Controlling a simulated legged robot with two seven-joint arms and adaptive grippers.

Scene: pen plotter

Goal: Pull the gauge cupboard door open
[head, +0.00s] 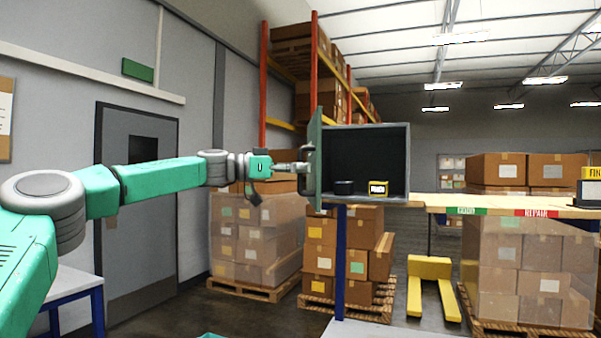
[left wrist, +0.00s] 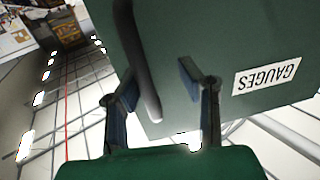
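In the left wrist view the door (left wrist: 230,35) fills the upper right, with an upside-down GAUGES label (left wrist: 267,77). A dark bar handle (left wrist: 141,60) runs along it. My left gripper (head: 304,158) is at the door's outer face. In the wrist view its fingers (left wrist: 158,76) are apart, with the handle between them and gaps showing. My right gripper is out of view.
Inside the cupboard are a dark round object (head: 344,187) and a small yellow-and-black box (head: 378,188). The wooden bench top (head: 440,200) runs right. Stacked cartons (head: 345,250) and a yellow pallet truck (head: 430,285) stand behind. A grey wall door (head: 140,230) is at left.

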